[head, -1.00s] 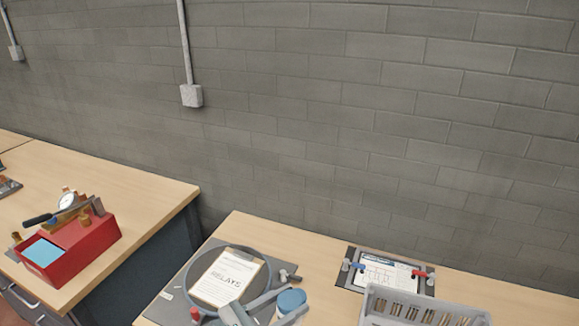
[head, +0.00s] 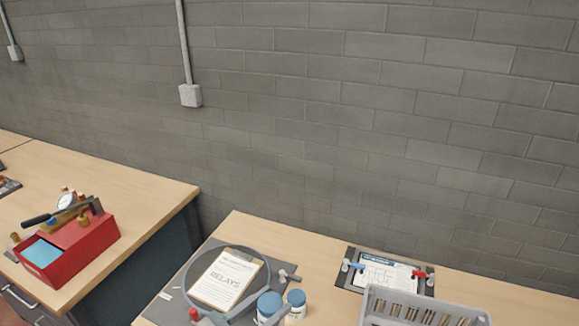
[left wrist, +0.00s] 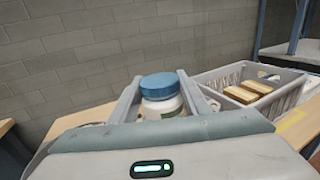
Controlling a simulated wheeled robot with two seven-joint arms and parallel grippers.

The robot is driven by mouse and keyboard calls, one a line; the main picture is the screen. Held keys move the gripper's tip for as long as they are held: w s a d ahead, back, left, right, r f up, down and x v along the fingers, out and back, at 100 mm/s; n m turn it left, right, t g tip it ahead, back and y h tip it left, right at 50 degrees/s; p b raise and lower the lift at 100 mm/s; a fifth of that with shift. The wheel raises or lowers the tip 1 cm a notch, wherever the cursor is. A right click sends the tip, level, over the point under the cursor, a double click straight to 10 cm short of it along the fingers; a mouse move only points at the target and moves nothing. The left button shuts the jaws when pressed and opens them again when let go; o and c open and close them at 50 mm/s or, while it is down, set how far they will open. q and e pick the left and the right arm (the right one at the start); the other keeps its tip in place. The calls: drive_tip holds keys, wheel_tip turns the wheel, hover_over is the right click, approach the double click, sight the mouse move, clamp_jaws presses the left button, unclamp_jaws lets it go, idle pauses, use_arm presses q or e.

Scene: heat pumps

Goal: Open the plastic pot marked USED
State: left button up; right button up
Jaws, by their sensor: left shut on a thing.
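Two white pots with blue lids stand out near the front of the bench in the head view. The nearer pot (head: 269,302) is at my left gripper (head: 262,312); the other pot (head: 297,299) is just right of it. In the left wrist view, my left gripper (left wrist: 160,97) has its two grey fingers on either side of a pot (left wrist: 160,87), shut on it, and the blue lid sits on top. The pot's label is partly visible, but I cannot read USED on either pot. My right gripper is not in view.
A grey ring (head: 268,268) surrounds a RELAYS clipboard (head: 228,277) on a grey mat. A grey slotted crate (head: 380,294) stands front right, with a clamped sheet (head: 385,272) behind it. A red box (head: 85,243) is on the left bench (head: 140,195). Bare wood lies along the back edge.

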use_arm(q)
drive_tip(key=s+a+r+n+t+y, duration=0.2)
drive_tip(key=s+a+r+n+y, duration=0.1)
drive_tip(key=a+y, duration=0.3)
drive_tip(key=s+a+r+n+t+y, duration=0.2)
drive_tip(key=s+a+r+n+y, duration=0.2)
drive_tip(key=a, duration=0.4)
drive_tip(key=shift+s+a+r+n+t+y, duration=0.2)
drive_tip(key=shift+s+a+n+t+y, duration=0.15)
drive_tip(key=shift+n+y, duration=0.5)
drive_tip(key=shift+w, duration=0.1)
wheel_tip(320, 180, down, 12)
drive_tip(key=a+b, duration=0.1)
drive_tip(key=b, duration=1.1)
drive_tip(key=shift+y, duration=0.25)
